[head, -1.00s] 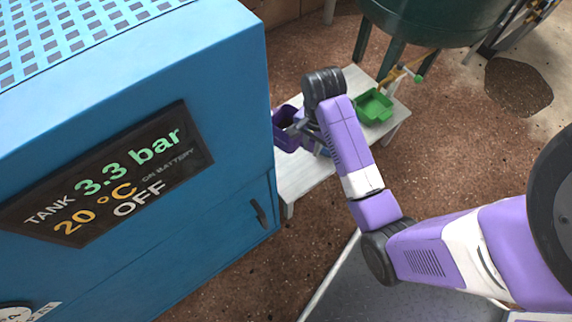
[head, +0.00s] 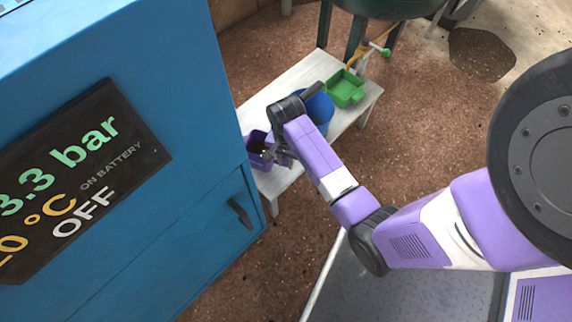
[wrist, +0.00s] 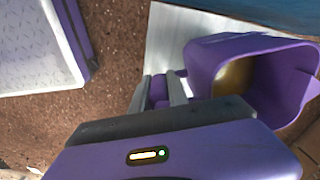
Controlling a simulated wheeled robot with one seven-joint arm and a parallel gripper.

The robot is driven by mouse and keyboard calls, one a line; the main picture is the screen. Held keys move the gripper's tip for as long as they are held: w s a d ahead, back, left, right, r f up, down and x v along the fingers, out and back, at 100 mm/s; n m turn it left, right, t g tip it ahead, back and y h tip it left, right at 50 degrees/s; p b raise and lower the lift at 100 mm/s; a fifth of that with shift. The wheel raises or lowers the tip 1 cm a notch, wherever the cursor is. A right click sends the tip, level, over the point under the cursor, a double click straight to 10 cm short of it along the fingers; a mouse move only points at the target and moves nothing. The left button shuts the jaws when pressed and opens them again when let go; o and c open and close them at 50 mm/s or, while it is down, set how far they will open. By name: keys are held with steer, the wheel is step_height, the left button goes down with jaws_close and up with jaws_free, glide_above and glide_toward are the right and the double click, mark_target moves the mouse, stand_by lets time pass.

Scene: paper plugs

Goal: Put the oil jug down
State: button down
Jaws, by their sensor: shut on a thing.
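The oil jug is a purple open-topped vessel (head: 257,154) with golden liquid inside. In the head view it is over the near left end of a pale bench (head: 285,84), beside the blue cabinet. In the wrist view the jug (wrist: 205,62) is at the right, its mouth facing the camera and a spout at its right side. My gripper (wrist: 159,88) is shut on the jug's purple handle, which shows between the two grey fingers. In the head view my gripper (head: 279,153) is partly hidden by my wrist. I cannot tell whether the jug's base touches the bench.
A blue bucket (head: 321,109) stands on the bench just behind my wrist. A green tray (head: 345,88) sits farther right. The blue cabinet (head: 195,190) is close on the left. A dark green tank on legs (head: 354,40) stands behind the bench.

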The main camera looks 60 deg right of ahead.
steer(key=shift+f+b, duration=0.9)
steer(key=shift+f, duration=1.25)
steer(key=shift+f, duration=0.1)
steer(key=c, duration=1.3)
jaws_free()
step_height(320, 180, up, 12)
steer(key=p, duration=0.5)
